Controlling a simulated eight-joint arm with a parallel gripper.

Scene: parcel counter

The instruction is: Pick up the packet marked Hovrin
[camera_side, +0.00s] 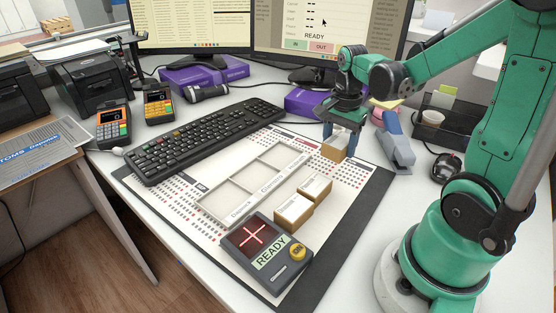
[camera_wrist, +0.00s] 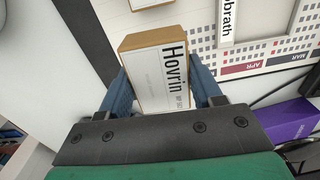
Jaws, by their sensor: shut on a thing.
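The packet marked Hovrin (camera_wrist: 158,72) is a small brown box with a white top label, and its name reads clearly in the wrist view. In the side view the packet (camera_side: 335,148) is at the right of the desk mat. My gripper (camera_side: 342,138) comes down on it from above. In the wrist view my gripper's blue fingers (camera_wrist: 168,88) are shut on the packet's two sides. I cannot tell whether the packet touches the mat or is slightly above it.
Two more packets, a nearer one (camera_side: 293,212) and a farther one (camera_side: 315,187), stand by the white compartment tray (camera_side: 225,208). A scanner pad (camera_side: 262,252) reads READY at the front. A stapler (camera_side: 397,148) stands close right of my gripper. The keyboard (camera_side: 205,140) lies left.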

